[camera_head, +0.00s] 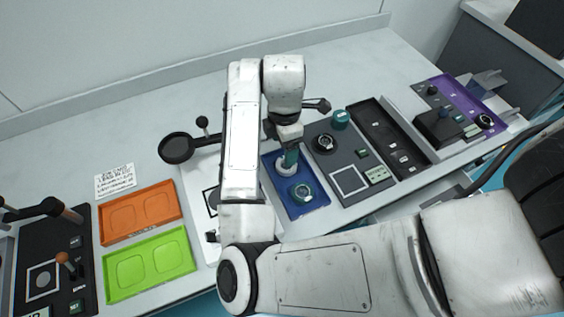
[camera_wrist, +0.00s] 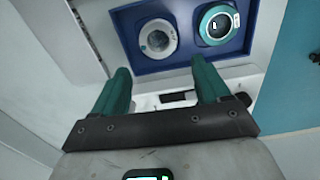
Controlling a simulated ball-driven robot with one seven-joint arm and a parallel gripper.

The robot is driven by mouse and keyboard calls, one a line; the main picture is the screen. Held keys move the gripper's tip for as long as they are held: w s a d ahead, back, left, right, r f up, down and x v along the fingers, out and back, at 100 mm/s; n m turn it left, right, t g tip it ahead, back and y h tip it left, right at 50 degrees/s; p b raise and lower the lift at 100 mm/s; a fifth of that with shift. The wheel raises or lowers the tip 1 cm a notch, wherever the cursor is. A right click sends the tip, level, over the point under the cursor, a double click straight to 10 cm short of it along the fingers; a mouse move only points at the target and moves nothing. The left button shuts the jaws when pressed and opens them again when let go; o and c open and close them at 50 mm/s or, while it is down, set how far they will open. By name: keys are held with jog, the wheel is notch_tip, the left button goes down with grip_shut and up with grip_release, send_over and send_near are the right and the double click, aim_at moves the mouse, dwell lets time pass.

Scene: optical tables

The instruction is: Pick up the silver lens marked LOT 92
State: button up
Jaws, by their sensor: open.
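A blue tray (camera_head: 317,206) holds two round lenses, and it also shows in the wrist view (camera_wrist: 186,64). The silver lens (camera_head: 285,168) is in the rear recess, and in the wrist view it is on the left (camera_wrist: 157,38). A teal-ringed lens (camera_head: 302,192) is in the front recess, and in the wrist view it is on the right (camera_wrist: 218,24). I cannot read any LOT mark. My gripper (camera_head: 289,160) is over the silver lens in the head view. In the wrist view its teal fingers (camera_wrist: 158,68) are spread with nothing between them.
An orange tray (camera_head: 140,213) and a green tray (camera_head: 150,265) lie to the left. A black round holder (camera_head: 176,149) on an arm stands behind. A grey panel (camera_head: 338,155) with a knob and a teal cap is close to the right of the blue tray.

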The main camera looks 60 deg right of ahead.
aim_at(285, 171)
notch_tip(285, 171, down, 2)
jog(key=shift+w+f, duration=0.1)
jog(key=shift+f, duration=0.1)
jog(key=shift+d+f+p, duration=0.2)
jog(key=shift+f+p, duration=0.1)
jog(key=shift+f, duration=2.6)
jog(key=c, duration=0.8)
jog(key=shift+r, duration=0.15)
jog(key=shift+c, duration=0.2)
